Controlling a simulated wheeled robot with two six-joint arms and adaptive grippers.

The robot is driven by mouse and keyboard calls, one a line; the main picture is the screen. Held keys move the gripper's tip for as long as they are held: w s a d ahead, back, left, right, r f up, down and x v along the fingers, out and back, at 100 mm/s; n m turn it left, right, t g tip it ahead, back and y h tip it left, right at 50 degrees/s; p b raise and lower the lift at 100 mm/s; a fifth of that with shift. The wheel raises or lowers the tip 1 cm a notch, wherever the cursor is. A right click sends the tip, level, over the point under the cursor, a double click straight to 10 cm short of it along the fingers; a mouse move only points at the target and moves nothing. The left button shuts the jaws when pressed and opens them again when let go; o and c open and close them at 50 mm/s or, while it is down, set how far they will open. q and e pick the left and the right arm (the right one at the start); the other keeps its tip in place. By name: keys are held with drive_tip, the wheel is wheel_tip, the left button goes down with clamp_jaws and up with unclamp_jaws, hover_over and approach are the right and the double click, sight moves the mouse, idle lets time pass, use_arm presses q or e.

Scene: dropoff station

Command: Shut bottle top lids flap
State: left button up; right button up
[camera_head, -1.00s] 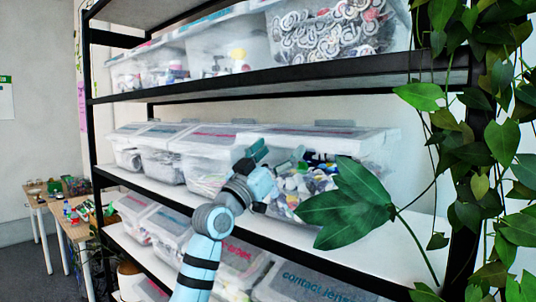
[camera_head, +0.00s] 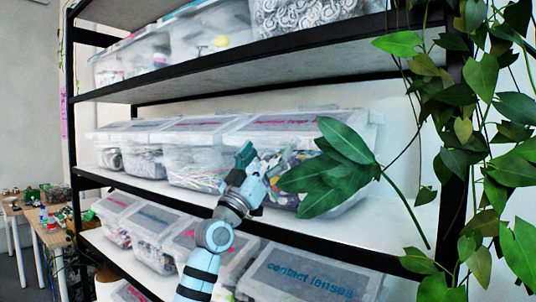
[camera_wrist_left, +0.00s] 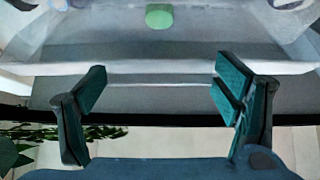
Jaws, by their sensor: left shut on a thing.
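The bottle top lids bin (camera_head: 372,150) is a clear box with coloured pieces, on the middle shelf. Its pale lid flap (camera_head: 290,122) has a red label, too small to read surely; how far it is tilted I cannot tell. My left gripper (camera_head: 245,155) is at the bin's front left. In the left wrist view my left gripper (camera_wrist_left: 160,85) has its fingers wide apart, shut on the flap; the contact itself is not clear. A green round piece (camera_wrist_left: 158,16) shows beyond the fingers. My right gripper is out of view.
Large leaves (camera_head: 335,175) hang in front of the bin's right part, and more foliage (camera_head: 490,130) covers the right side. Other clear bins (camera_head: 195,150) stand close on the left. A "contact lenses" bin (camera_head: 310,280) is below. The black shelf edge (camera_head: 330,244) runs beneath my gripper.

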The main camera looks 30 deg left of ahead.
use_arm(q)
drive_tip(key=shift+w+f, duration=0.1)
drive_tip(key=shift+f, duration=0.05)
drive_tip(key=o, duration=1.5)
drive_tip(key=shift+c, duration=0.2)
drive_tip(key=shift+o, duration=0.7)
drive_tip(key=shift+w, duration=0.15)
drive_tip(key=v, duration=0.7)
drive_tip(key=shift+s, duration=0.25)
drive_tip(key=shift+a+f, duration=0.1)
drive_tip(key=shift+f, duration=0.15)
